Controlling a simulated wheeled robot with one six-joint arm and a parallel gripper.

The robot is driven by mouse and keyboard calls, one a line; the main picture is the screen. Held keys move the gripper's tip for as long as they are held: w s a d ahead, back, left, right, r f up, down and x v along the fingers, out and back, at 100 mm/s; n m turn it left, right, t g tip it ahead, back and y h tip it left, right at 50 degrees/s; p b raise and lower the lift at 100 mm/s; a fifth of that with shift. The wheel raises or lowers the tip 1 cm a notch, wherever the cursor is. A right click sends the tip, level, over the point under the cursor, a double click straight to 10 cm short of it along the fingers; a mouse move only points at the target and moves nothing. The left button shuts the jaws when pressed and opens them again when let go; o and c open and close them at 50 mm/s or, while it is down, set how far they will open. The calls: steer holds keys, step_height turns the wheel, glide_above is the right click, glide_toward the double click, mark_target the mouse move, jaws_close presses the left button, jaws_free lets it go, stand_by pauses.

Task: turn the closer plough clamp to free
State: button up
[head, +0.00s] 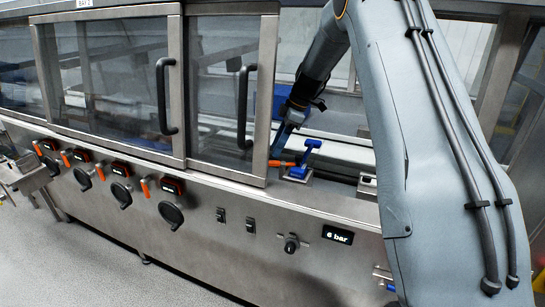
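My arm reaches through the open bay of the steel machine, and my gripper (281,142) points down inside it. Just below its fingertips is a small orange lever (280,163), lying roughly level. To the right of the lever stands a blue T-shaped fitting (303,160) on a small metal block (297,178). I cannot tell which of these is the closer plough clamp, or whether the gripper touches the lever. The fingers are too small and dark to show whether they are open or shut.
Glazed sliding doors with black handles (166,97) cover the left of the machine; the right door's edge (265,105) is close to my gripper. A blue part (283,100) is behind the gripper. A display reading 6 bar (337,234) and knobs are on the front panel.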

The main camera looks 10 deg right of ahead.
mark_target(272, 161)
steer(key=shift+p+x, duration=0.75)
steer(key=shift+x, duration=1.95)
jaws_close()
